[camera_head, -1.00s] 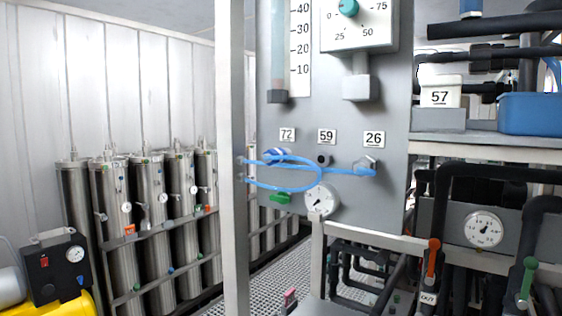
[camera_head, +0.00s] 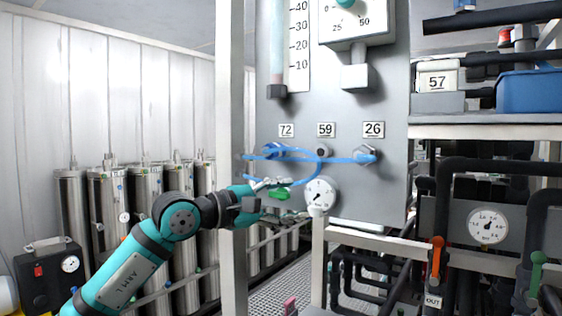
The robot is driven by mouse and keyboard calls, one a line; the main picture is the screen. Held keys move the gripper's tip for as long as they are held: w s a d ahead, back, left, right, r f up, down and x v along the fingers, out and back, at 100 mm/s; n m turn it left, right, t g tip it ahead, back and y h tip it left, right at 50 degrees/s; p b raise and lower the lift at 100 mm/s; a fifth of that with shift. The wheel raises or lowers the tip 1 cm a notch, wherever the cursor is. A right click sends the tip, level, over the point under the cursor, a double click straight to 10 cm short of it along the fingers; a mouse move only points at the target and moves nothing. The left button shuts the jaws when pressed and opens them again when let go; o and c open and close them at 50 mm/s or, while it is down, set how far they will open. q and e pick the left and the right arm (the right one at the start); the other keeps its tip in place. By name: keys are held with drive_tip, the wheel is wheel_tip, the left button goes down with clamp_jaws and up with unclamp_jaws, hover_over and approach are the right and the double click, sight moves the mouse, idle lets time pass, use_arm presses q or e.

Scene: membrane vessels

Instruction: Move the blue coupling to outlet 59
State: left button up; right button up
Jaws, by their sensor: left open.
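Outlet 59 (camera_head: 322,150) is a small round fitting on the grey panel, under the label "59", with no coupling seen on it. A blue coupling (camera_head: 273,151) sits at the outlet under label "72". A blue hose end (camera_head: 364,156) sits at the hexagonal fitting under "26". A blue hose (camera_head: 318,172) loops between them, below and in front of 59. My left gripper (camera_head: 277,183) is open and empty, below the coupling at 72, close to the hose's lower loop; I cannot tell whether it touches. My right gripper is not in view.
A pale upright post (camera_head: 232,110) stands left of the panel, by my left arm. A green handle (camera_head: 282,194) and a round gauge (camera_head: 320,192) are beside the gripper. A dial box (camera_head: 355,33) and scale (camera_head: 299,45) are above. Pipes fill the right.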

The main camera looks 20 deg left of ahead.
sight(268, 152)
use_arm(q)
drive_tip(key=s+a+r+m+t+y, duration=0.1)
drive_tip(key=a+r, duration=0.1)
drive_tip(key=r, duration=0.1)
drive_tip(key=s+a+r+t+y, duration=0.1)
drive_tip(key=a+r+y, duration=0.1)
drive_tip(key=r, duration=0.1)
drive_tip(key=s+a+r+m+t+y, duration=0.1)
drive_tip(key=a+r+y, duration=0.1)
drive_tip(key=a+r, duration=0.1)
drive_tip(key=shift+s+a+m, duration=0.1)
drive_tip(key=shift+s+m, duration=0.1)
drive_tip(key=shift+m, duration=0.1)
drive_tip(key=shift+a+r+t, duration=0.2)
drive_tip(key=shift+t, duration=0.1)
drive_tip(key=shift+w+d+r, duration=0.1)
drive_tip(key=shift+w+d, duration=0.1)
drive_tip(key=shift+w, duration=0.25)
drive_tip(key=p+x, duration=0.3)
drive_tip(key=x, duration=0.3)
drive_tip(key=shift+w, duration=0.35)
drive_tip(key=shift+p+x, duration=0.45)
drive_tip(key=shift+x, duration=0.3)
drive_tip(key=shift+f, duration=0.25)
